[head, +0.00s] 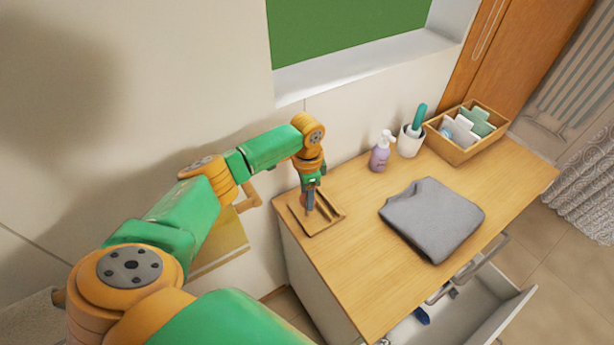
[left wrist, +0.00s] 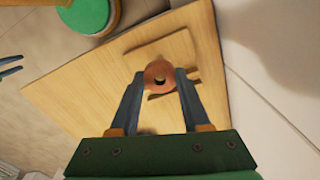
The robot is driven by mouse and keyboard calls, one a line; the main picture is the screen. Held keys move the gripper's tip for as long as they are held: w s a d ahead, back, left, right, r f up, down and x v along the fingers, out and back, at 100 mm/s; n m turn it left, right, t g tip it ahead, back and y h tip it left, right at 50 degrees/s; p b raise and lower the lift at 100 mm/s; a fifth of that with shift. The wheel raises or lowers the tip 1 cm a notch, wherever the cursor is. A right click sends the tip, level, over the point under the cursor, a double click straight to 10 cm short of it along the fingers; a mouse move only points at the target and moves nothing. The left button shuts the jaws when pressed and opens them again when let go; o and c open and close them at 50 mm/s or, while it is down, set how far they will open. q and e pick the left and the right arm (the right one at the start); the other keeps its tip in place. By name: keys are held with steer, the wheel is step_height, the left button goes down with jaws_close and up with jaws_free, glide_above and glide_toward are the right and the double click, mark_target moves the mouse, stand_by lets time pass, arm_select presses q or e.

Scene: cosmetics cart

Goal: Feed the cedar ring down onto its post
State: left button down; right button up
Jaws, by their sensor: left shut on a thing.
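The cedar ring (left wrist: 160,75) is a reddish-brown round piece with a dark hole, seen from above in the left wrist view. My left gripper (left wrist: 160,82) is shut on it, one finger on each side. In the head view my left gripper (head: 309,207) points down over a small wooden board (head: 297,222) at the table's left end. The board also shows behind the ring in the left wrist view (left wrist: 184,53). The post cannot be made out, so I cannot tell whether the ring is around it.
A folded grey cloth (head: 432,218) lies mid-table (head: 350,262). A lilac pump bottle (head: 380,153), a white cup (head: 408,142) holding a teal item and a wooden box (head: 458,153) stand along the back. An open drawer (head: 490,312) juts out at the front.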

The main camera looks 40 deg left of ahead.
arm_select(q)
steer(key=shift+f+b, duration=0.3)
steer(key=shift+f, duration=0.2)
stand_by(0.3)
steer(key=shift+c, duration=1.4)
jaws_free()
step_height(320, 180, up, 7)
steer(key=shift+r+b, duration=0.1)
steer(key=shift+b, duration=0.5)
